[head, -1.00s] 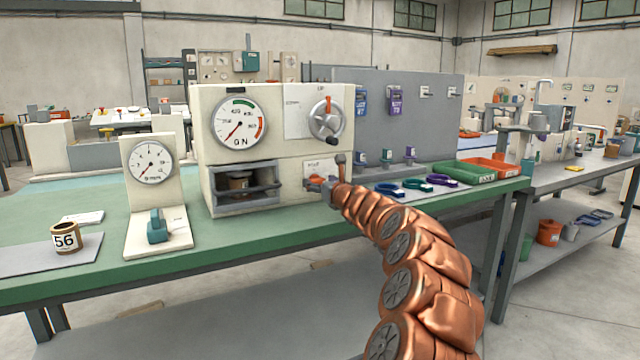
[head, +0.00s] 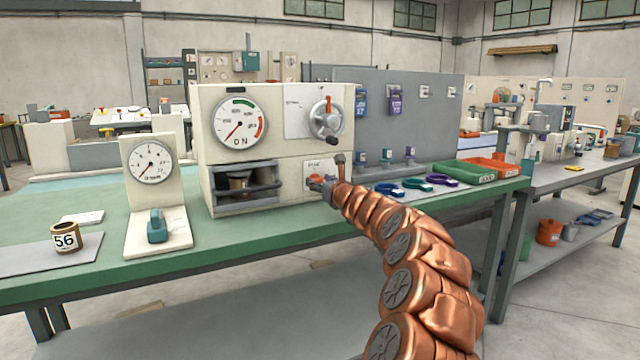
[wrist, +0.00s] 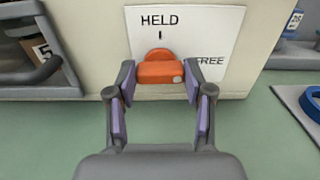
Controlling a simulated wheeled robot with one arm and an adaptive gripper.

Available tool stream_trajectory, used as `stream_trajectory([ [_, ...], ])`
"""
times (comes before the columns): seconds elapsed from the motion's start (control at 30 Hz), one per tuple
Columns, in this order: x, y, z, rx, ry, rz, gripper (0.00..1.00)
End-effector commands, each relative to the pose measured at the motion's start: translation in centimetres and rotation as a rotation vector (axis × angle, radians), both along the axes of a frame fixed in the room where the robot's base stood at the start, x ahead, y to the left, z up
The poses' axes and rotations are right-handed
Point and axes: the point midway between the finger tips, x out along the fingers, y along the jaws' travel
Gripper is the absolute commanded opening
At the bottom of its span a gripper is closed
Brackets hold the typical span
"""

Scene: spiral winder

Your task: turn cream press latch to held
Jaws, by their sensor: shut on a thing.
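The cream press (head: 270,146) stands on the green bench. Its orange latch (wrist: 160,69) is on a white plate (wrist: 221,30) low on the front, with HELD printed above and FREE to the right. The latch's bar lies sideways, with a pale dot at its right end, on the FREE side. My gripper (wrist: 159,82) is shut on the latch, one finger at each end of the bar. In the head view my gripper (head: 329,188) partly hides the latch.
Left of the latch is the press's dark opening with a grey bar (head: 250,190) and a numbered pot inside. A gauge stand (head: 152,160) and a pot marked 56 (head: 66,238) stand further left. Coloured rings (head: 415,186) and trays (head: 463,174) lie to the right.

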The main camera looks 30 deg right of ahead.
Motion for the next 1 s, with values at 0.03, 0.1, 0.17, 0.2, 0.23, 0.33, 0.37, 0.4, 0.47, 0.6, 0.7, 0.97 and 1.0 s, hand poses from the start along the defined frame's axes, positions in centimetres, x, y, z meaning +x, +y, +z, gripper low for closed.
stream_trajectory([
  [0.03, 0.0, 0.02, -0.03, -0.013, 0.0, 0.0, 0.17],
  [0.1, 0.01, 0.05, -0.06, -0.042, 0.003, 0.0, 0.17],
  [0.17, 0.04, 0.11, -0.08, -0.075, 0.005, 0.001, 0.17],
  [0.2, 0.04, 0.1, -0.06, -0.101, 0.008, 0.0, 0.17],
  [0.23, 0.05, 0.1, -0.07, -0.122, 0.009, 0.0, 0.17],
  [0.33, 0.01, 0.04, -0.1, -0.2, 0.016, -0.002, 0.17],
  [0.37, 0.03, 0.07, -0.11, -0.227, 0.018, -0.002, 0.17],
  [0.4, 0.04, 0.12, -0.13, -0.264, 0.022, -0.001, 0.17],
  [0.47, 0.03, 0.12, -0.2, -0.32, 0.026, -0.001, 0.17],
  [0.6, 0.02, 0.16, -0.38, -0.453, 0.04, -0.001, 0.17],
  [0.7, 0.04, 0.21, -0.39, -0.549, 0.047, -0.001, 0.17],
  [0.97, 0.04, 0.3, -0.45, -0.796, 0.067, -0.001, 0.17],
  [1.0, 0.04, 0.32, -0.5, -0.834, 0.072, 0.0, 0.17],
])
